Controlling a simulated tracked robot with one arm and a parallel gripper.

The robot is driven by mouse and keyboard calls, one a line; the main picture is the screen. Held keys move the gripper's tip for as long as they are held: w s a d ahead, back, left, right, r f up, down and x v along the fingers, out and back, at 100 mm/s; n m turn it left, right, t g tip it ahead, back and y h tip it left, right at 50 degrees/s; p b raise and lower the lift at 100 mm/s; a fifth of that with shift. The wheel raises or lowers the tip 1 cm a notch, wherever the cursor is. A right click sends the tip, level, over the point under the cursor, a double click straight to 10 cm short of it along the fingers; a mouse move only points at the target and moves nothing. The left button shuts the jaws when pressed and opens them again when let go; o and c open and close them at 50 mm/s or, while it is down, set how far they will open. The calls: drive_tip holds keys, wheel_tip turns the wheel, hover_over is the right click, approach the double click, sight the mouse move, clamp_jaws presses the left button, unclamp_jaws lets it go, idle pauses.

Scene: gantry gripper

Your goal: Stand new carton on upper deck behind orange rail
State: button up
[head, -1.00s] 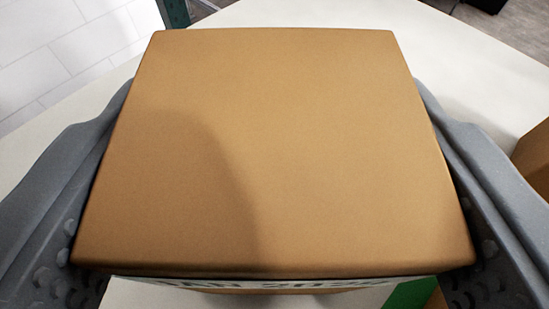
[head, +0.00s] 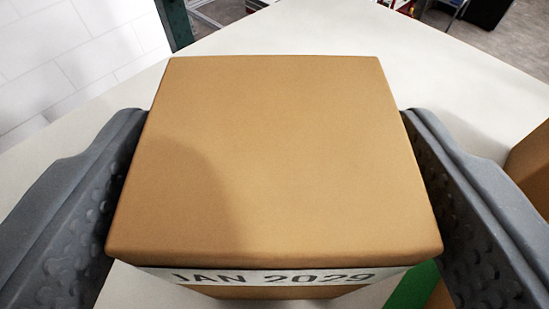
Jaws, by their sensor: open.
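A brown carton (head: 270,150) stands on a white surface (head: 330,35) in the middle of the head view, its top facing me. A white label on its near side reads "JAN 2029" (head: 275,276). My gripper (head: 272,165) is open, with one grey textured finger on each side of the carton. The orange rail and the upper deck are not in view.
Another brown box (head: 532,165) stands at the right edge, close to the right finger. A green patch (head: 412,287) shows below right of the carton. A dark green post (head: 174,22) rises at the top left. White surface is clear beyond the carton.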

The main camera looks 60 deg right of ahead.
drive_tip(key=b+v, duration=0.2)
drive_tip(key=v, duration=0.9)
